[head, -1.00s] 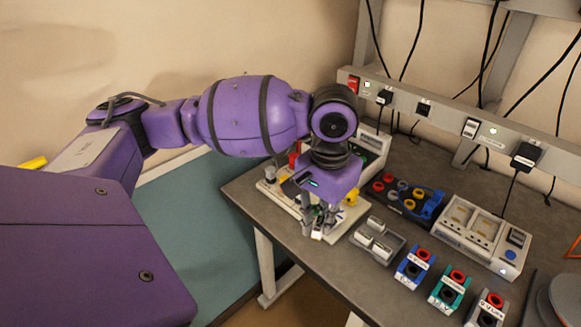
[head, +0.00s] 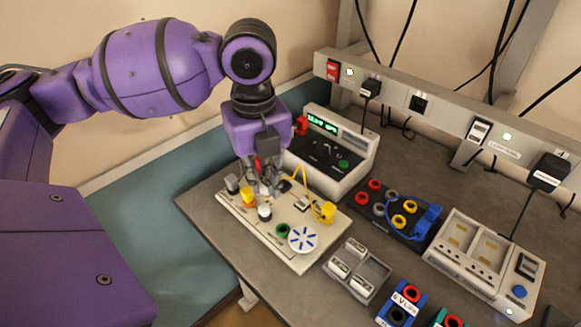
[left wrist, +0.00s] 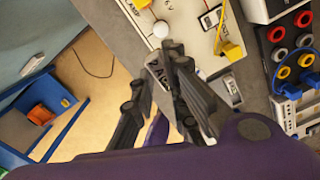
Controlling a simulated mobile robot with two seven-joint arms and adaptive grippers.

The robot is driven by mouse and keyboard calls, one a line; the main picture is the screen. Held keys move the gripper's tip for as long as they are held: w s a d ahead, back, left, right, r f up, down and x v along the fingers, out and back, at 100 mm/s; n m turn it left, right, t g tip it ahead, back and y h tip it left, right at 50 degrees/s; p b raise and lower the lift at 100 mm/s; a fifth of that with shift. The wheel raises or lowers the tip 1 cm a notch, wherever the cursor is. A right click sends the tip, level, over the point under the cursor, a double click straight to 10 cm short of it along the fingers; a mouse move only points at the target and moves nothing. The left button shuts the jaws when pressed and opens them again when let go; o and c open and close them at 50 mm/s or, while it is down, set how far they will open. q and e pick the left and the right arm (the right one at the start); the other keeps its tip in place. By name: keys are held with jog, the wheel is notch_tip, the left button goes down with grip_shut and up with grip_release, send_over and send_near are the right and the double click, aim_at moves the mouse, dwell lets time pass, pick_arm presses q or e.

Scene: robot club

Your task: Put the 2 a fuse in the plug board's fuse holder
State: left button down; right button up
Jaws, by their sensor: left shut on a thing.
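The cream plug board (head: 262,237) lies on the bench and carries a lamp, knobs, a yellow wire and a blue-and-white disc. My left gripper (head: 263,188) is over its back part, pointing down. In the left wrist view its fingers (left wrist: 163,66) are shut on a small grey labelled block, which I take for the 2 A fuse (left wrist: 157,77); its lettering is only partly legible. The fingers hide the fuse in the head view. A small dark-framed fitting on the board, possibly the fuse holder (head: 303,203), lies right of the gripper. My right gripper is not in view.
A grey tray (head: 376,284) with several white fuse blocks stands right of the board. A power supply (head: 345,160) stands close behind the gripper. A socket block (head: 400,217) with a blue wire and a white charger-like unit (head: 480,262) lie further right.

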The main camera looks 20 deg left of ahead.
pick_arm(q)
jog(key=w+a+f, duration=0.1)
jog(key=w+f, duration=0.1)
jog(key=w, duration=0.2)
jog(key=w+a+f+b, duration=0.1)
jog(key=w+f, duration=0.2)
jog(key=w+a+f, duration=0.1)
jog(key=w+f, duration=0.2)
jog(key=w, duration=0.1)
jog(key=shift+w+f, duration=0.1)
jog(key=shift+w, duration=0.25)
jog(key=shift+w+a+f, duration=0.2)
jog(key=shift+w+f, duration=0.4)
notch_tip(320, 180, down, 3)
jog(key=shift+w+f, duration=0.15)
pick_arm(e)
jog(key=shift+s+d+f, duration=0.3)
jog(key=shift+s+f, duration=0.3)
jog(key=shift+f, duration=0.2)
pick_arm(q)
jog(key=shift+f, duration=0.15)
jog(key=c, duration=2.2)
grip_release()
jog(key=shift+f, duration=0.1)
jog(key=o, duration=0.5)
jog(key=shift+c, duration=0.2)
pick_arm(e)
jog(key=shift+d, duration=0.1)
